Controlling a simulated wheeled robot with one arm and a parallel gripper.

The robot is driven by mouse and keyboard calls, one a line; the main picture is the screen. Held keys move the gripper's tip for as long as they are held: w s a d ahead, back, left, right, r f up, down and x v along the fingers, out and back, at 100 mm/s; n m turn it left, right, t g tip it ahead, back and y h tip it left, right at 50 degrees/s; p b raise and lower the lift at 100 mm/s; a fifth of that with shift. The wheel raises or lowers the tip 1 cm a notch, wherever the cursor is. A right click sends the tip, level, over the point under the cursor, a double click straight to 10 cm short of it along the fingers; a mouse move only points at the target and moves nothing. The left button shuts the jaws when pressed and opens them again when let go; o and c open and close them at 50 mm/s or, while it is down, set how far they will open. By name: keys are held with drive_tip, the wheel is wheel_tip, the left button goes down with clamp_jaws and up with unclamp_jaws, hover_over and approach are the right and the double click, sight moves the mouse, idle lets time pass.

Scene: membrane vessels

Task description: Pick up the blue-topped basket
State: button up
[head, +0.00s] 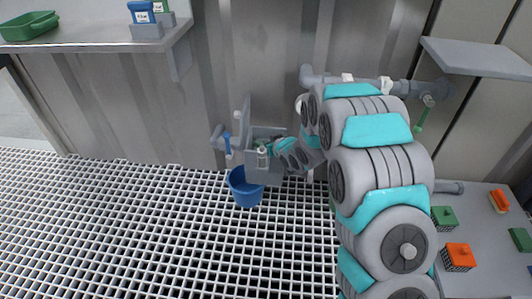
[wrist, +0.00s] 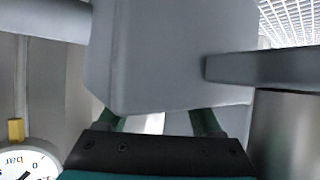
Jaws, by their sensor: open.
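I cannot make out a blue-topped basket for certain. Small baskets stand on a grey surface at the lower right of the head view, with a green top (head: 444,217) and an orange top (head: 458,256) clearest. A sliver at the right edge looks bluish, too cut off to tell. My gripper (head: 264,151) is far left of them, at an open grey box (head: 265,179) on the wall pipe. In the wrist view my gripper (wrist: 158,122) has its green fingers apart, partly hidden by a large grey block (wrist: 165,55). No basket shows between them.
A blue bucket (head: 246,190) stands on the grating below the box. A blue-handled valve (head: 227,145) is beside it. A shelf (head: 110,38) holds a green tray (head: 28,27). A gauge (wrist: 28,168) is close by in the wrist view. The left grating is clear.

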drive_tip(key=shift+c, duration=0.4)
clamp_jaws()
idle(0.9)
